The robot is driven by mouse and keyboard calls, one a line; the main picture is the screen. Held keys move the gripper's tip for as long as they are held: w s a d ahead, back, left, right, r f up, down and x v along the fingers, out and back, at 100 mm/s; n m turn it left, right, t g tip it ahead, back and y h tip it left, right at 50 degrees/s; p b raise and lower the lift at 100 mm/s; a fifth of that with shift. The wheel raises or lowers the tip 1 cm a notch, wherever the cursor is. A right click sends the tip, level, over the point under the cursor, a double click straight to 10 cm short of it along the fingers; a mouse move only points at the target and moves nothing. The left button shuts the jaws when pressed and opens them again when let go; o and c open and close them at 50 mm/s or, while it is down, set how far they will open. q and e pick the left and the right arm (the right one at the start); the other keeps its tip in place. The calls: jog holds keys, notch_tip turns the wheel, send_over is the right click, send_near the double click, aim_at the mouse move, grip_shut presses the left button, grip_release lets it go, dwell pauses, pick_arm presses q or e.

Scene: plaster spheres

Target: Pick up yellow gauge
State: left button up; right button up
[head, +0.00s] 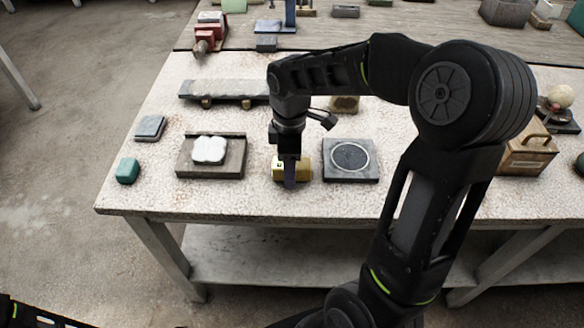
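The yellow gauge (304,171) is a small yellow block at the front middle of the speckled table top (240,200). My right gripper (290,178) points straight down over it. One finger shows in front of the gauge's near face; the other finger is hidden, so I cannot tell whether they press on it. The gauge appears to rest on the table. My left gripper is out of view; only a bit of my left arm shows at the bottom left corner.
A grey plate with a ring (334,174) lies close to the right of the gauge. A wooden board (232,171) with a white plaster piece (208,149) lies to the left. A teal block (128,170) and grey block (150,127) are farther left. A long stone bar (225,90) is behind.

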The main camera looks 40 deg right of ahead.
jog(key=shift+f, duration=0.25)
dwell(0.4)
jog(key=shift+c, duration=0.4)
grip_shut()
dwell(0.4)
